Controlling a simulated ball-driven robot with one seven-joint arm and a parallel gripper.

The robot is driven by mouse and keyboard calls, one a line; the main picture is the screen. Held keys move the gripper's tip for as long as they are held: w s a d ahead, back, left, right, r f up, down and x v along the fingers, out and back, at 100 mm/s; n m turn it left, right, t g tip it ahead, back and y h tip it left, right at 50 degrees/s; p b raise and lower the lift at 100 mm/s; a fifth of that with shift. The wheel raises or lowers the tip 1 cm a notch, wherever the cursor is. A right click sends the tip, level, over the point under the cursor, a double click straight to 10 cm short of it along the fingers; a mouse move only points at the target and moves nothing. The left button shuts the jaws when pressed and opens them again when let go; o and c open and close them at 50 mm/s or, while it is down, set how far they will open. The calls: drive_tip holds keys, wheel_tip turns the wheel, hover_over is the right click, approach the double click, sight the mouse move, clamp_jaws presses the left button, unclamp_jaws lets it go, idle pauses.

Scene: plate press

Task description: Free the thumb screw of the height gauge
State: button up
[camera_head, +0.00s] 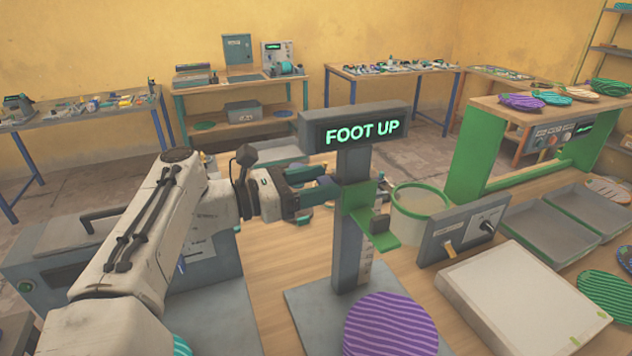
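The height gauge (346,240) is a dark grey column on a grey base plate (305,305). Its top display (362,132) reads "FOOT UP" in green. A green slider with a flat foot (374,236) sits partway up the column, above a purple striped plate (390,325) and clear of it. A small dark block (379,224) shows on the foot. My gripper (325,190) points right, its fingertips close to the column's left side at slider height. No thumb screw can be made out; the fingers may hide it. Whether they touch anything is unclear.
A green-rimmed tub (420,208) and a grey switch panel (463,232) stand right of the gauge. A pale slab (522,305) lies at front right, with grey trays (548,226) beyond. A grey machine (75,262) stands on the left.

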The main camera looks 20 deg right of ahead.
drive_tip(key=c, duration=0.9)
